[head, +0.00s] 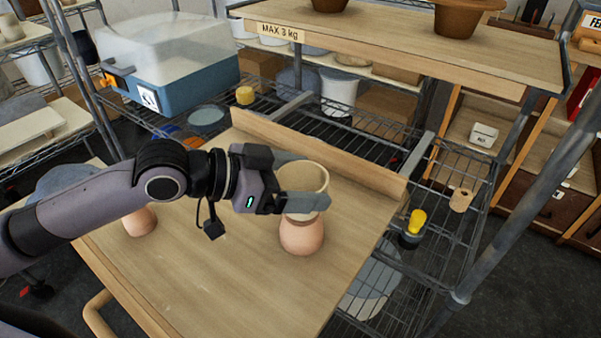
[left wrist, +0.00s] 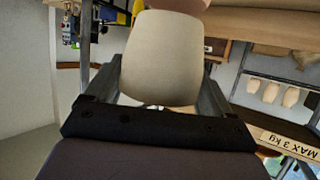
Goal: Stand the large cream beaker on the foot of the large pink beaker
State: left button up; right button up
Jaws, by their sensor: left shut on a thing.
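The cream beaker (head: 305,177) is upright, its open mouth facing up, between the fingers of my left gripper (head: 303,196). The gripper is shut on its sides. The beaker also fills the middle of the left wrist view (left wrist: 160,58). A pink beaker (head: 301,237) stands on the wooden board directly below it. The cream beaker's lower end and the gripper finger hide the pink beaker's top, so I cannot tell whether the two touch. Another pink beaker (head: 140,222) stands further left, partly hidden by my left arm. My right gripper is out of view.
The wooden board (head: 240,290) has free room in front of the beakers and a raised back edge (head: 330,158). A wire shelf (head: 455,200) with a yellow-topped jar (head: 415,224) lies to the right. A higher shelf (head: 400,48) is behind.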

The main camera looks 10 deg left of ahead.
pick_arm(q)
jog(key=shift+f, duration=0.3)
jog(key=shift+f, duration=0.4)
dwell(0.3)
jog(key=o, duration=1)
jog(key=b+v, duration=0.1)
jog(key=v, duration=0.6)
jog(key=shift+s, duration=0.1)
